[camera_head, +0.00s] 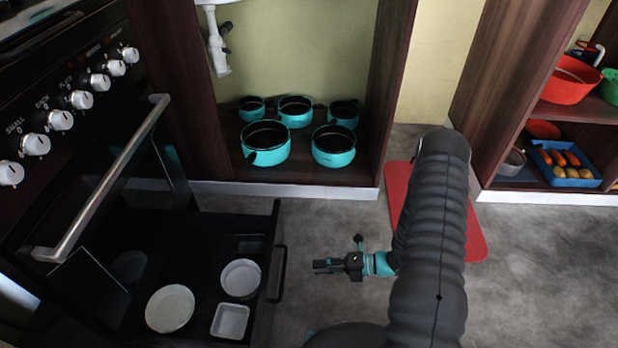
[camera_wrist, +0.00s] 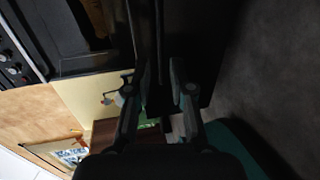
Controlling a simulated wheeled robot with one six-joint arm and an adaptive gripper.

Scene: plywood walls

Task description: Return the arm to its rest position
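My gripper (camera_head: 318,265) hangs over the grey floor in the head view, just right of the open oven drawer (camera_head: 277,235), pointing left toward it. My dark ribbed arm fills the middle right of that view. In the wrist view my gripper's two fingers (camera_wrist: 160,72) stand apart with a narrow gap between their tips. I see nothing held between them.
The drawer holds round pale dishes (camera_head: 170,308) and a square one (camera_head: 230,320). Its handle (camera_head: 281,273) is close to my gripper. Teal pots (camera_head: 265,143) stand in the cabinet behind. A red mat (camera_head: 477,232) lies behind my arm. Floor at right is clear.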

